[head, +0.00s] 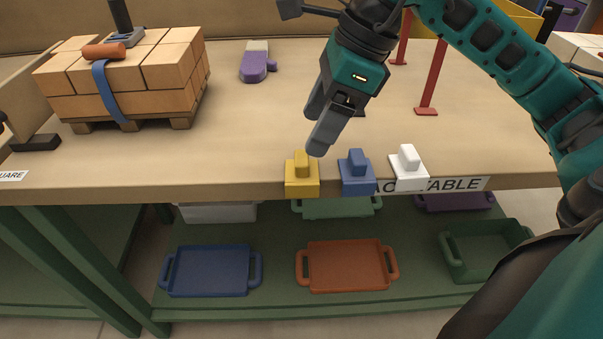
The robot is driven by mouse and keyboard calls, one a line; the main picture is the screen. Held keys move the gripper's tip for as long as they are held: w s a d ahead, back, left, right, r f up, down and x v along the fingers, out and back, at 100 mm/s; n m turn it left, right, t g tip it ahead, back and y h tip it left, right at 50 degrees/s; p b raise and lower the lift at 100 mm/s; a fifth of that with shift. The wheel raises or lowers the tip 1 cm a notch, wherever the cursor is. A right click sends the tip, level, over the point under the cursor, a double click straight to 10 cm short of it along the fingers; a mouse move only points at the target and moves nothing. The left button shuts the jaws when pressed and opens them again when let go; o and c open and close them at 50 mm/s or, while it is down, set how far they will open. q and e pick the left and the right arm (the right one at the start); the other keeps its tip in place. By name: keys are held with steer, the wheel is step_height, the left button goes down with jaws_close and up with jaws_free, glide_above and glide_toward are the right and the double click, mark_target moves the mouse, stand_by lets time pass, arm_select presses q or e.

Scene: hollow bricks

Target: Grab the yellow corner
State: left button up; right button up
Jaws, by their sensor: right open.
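The yellow corner (302,177) is a small block with a raised knob, at the front edge of the wooden table. A blue corner (357,174) and a white one (408,169) of like shape stand in a row to its right. My right gripper (318,128) comes in from the upper right, with its grey fingers pointing down just above and slightly right of the yellow knob. The fingers are apart and empty. A finger lies close to the knob in the picture; I cannot tell if it touches. My left gripper is not in view.
A small pallet of bricks (172,70) with a strap stands at the left. A purple item (254,65) lies at the back. A red post (431,80) rises behind my right gripper. Trays, including a blue one (211,270) and an orange one (347,266), are on the shelf below.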

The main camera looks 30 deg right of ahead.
mark_target(302, 157)
steer(key=shift+d+b+x, duration=0.15)
steer(key=shift+b+x, duration=0.25)
steer(key=shift+x, duration=1.15)
steer(key=shift+d+b+x, duration=0.15)
steer(key=shift+b+x, duration=0.2)
steer(key=shift+x, duration=1.2)
steer(key=shift+c, duration=0.3)
steer(key=c, duration=1.1)
